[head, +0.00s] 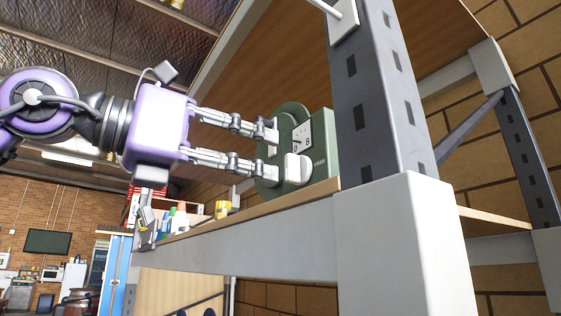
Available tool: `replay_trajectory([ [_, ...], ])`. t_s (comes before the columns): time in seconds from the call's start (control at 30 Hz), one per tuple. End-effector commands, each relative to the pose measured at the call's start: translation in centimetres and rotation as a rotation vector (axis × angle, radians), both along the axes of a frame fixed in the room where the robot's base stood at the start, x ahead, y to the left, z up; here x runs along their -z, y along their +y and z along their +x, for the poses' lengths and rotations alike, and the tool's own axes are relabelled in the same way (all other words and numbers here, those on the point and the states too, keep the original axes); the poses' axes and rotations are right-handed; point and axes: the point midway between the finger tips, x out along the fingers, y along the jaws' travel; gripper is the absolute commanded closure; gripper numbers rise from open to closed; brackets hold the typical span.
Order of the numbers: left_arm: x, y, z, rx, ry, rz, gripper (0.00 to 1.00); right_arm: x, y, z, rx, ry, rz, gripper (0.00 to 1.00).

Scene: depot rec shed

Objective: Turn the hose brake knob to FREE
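The hose brake is a green box (319,120) on the shelf edge, with a round green part behind it. A pale plate (302,134) with small markings is on its face. A whitish rounded knob (297,167) stands out below the plate. I cannot read which mark it is set to. My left gripper (269,149) has a purple body and jointed grey fingers. Two fingers reach to the box's left side, spread apart with a gap between them. Whether the lower fingertip touches the knob is unclear. My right gripper is not in view.
A thick grey perforated post (376,85) stands just right of the box. The shelf has a pale front beam (260,245). A yellow item (222,209) and small bottles (180,219) stand on the shelf left of the box. A wooden panel is overhead.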

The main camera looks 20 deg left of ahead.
Motion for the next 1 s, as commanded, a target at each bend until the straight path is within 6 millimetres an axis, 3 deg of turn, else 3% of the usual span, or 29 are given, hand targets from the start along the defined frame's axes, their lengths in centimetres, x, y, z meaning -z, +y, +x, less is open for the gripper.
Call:
replay_trajectory([
  [0.4, 0.0, -2.7, 3.5, -0.001, 0.001, 0.001, 0.7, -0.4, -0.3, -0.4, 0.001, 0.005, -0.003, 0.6],
  [0.83, 0.0, -3.1, 4.0, 0.001, 0.0, -0.001, 0.7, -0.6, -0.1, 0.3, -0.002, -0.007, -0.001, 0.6],
  [1.0, 0.0, -3.1, 4.0, 0.001, 0.0, -0.001, 0.91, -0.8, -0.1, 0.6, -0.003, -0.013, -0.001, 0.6],
])
